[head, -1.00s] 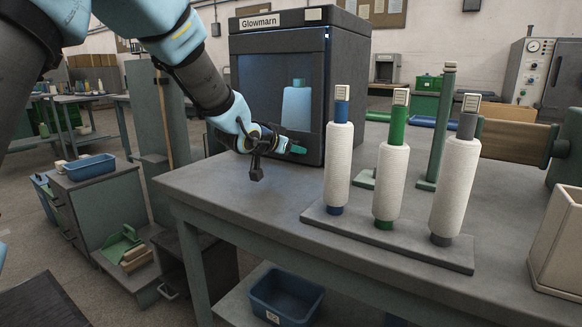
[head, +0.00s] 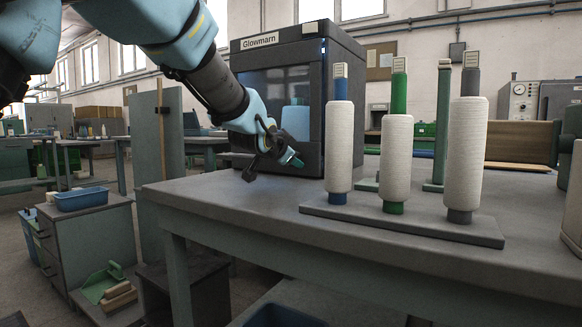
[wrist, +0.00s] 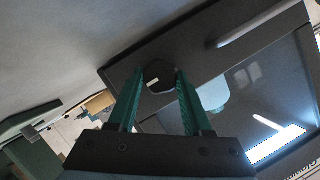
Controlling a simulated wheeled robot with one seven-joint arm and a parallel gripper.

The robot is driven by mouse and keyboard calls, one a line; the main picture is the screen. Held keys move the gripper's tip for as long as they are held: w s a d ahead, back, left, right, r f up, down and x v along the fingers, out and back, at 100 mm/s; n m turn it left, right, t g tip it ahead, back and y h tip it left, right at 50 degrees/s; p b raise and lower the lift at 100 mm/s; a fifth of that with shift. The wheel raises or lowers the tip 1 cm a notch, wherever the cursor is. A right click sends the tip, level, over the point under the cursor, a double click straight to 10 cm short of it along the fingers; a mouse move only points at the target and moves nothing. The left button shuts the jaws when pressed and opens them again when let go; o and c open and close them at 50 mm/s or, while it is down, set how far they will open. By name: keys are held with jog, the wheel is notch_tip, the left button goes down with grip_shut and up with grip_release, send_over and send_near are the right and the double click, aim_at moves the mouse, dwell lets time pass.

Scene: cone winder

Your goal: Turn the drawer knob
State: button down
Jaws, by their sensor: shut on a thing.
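The dark round drawer knob (wrist: 158,77), with a short white mark, shows in the wrist view on the dark lower front frame of the Glowmarn cabinet. My gripper (wrist: 160,73) has its two green fingers on either side of the knob and is shut on it. In the head view my gripper (head: 290,160) reaches the lower front of the dark cabinet (head: 308,45), which stands on the grey bench. The gripper hides the knob there. The cabinet's glass window, with a pale blue cone inside, is above the gripper.
A grey board (head: 420,225) holding three white yarn cones (head: 397,160) stands on the bench right of my gripper. A green post (head: 441,130) rises behind them. The bench top (head: 220,190) is bare in front of the cabinet. A beige bin (head: 574,200) is at the right edge.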

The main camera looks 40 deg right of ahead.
dwell(0.4)
jog(key=shift+c, duration=1.6)
grip_release()
jog(key=p+v, duration=0.1)
jog(key=v, duration=0.8)
jog(key=shift+s+a+r, duration=0.2)
jog(key=shift+a+r, duration=0.05)
jog(key=shift+s+a+p, duration=0.25)
jog(key=shift+a+p, duration=0.1)
jog(key=shift+a, duration=0.15)
